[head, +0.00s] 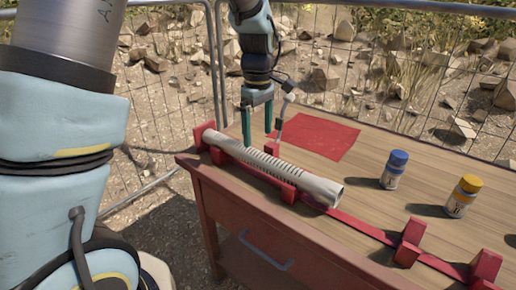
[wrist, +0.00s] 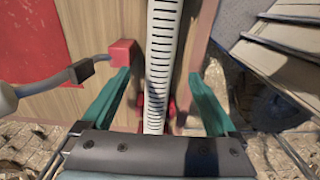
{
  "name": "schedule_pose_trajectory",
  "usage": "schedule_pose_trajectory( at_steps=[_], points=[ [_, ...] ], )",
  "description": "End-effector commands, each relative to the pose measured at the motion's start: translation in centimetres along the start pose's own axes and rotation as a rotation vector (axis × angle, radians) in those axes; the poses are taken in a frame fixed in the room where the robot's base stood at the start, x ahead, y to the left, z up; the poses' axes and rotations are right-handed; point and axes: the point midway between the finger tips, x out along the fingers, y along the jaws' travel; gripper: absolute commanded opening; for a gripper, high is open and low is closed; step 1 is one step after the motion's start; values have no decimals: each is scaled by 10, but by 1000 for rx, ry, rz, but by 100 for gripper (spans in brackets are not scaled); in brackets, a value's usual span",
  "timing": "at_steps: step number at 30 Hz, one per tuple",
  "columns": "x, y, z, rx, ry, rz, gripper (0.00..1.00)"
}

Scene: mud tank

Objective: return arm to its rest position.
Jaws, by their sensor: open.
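A grey-white slotted tube (head: 265,164) lies across red cradle blocks along the table's front edge. In the wrist view the slotted tube (wrist: 161,65) runs between my two spread fingers (wrist: 158,100). The fingers stand apart on either side of it, and I see no contact. The height of the fingertips over the tube is hard to tell.
The wooden table (head: 345,185) has a red mat (head: 318,136), a blue-capped bottle (head: 394,170) and a yellow-capped bottle (head: 463,196). Empty red cradle blocks (head: 410,242) stand at the front right. A wire fence (head: 375,75) stands behind, with rocky ground beyond it.

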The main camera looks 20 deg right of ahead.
Motion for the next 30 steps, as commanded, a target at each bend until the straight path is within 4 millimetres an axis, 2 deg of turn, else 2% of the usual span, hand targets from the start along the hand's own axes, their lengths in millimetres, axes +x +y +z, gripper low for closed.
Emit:
schedule_pose_trajectory(
  at_steps=[3,6,11,14,17,22,27,30],
  points=[
    [-15,0,0,0,0,2,93],
    [-22,0,0,0,0,1,93],
    [-25,-1,-1,0,-1,-1,93],
    [-24,-12,-13,18,0,5,93],
    [-21,-41,-39,68,2,17,93],
    [-13,-120,-89,225,29,47,93],
    [-3,-203,-112,398,73,60,93],
    [2,-241,-115,485,99,56,93]
  ],
)
